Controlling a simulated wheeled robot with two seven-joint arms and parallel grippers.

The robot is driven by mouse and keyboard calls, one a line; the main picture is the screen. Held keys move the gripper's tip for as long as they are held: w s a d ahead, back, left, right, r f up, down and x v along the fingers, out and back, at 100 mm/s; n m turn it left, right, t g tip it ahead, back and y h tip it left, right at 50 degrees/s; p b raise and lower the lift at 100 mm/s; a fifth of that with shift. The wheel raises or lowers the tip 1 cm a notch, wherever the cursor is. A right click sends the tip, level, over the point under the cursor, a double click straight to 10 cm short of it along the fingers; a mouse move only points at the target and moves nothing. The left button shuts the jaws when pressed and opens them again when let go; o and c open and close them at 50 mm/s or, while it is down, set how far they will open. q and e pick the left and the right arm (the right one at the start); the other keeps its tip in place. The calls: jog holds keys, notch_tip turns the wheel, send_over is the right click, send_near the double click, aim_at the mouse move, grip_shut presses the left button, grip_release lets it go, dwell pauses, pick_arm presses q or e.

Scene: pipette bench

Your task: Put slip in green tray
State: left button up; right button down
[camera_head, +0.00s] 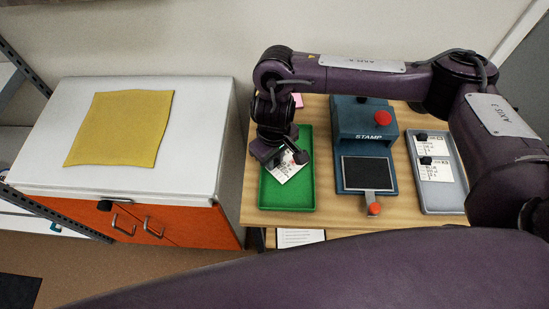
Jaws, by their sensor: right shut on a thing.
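The green tray (288,196) stands on the left part of the wooden table. A white printed slip (285,172) is at my right gripper (283,158), over the middle of the green tray. The slip looks tilted, and I cannot tell if it touches the tray floor. My right gripper is shut on the slip, and the wrist hides the tray's far left part. My left gripper is not in view.
A blue stamp machine (365,117) with a red knob stands right of the green tray. A grey tray (442,197) with printed slips lies further right. A white-topped cabinet (190,130) with a yellow cloth (120,128) stands left of the table.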

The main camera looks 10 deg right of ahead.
aim_at(275, 161)
jog(key=shift+f, duration=0.15)
jog(key=c, duration=1.3)
grip_release()
notch_tip(275, 161, up, 12)
jog(key=shift+r+p, duration=0.15)
jog(key=shift+p, duration=0.95)
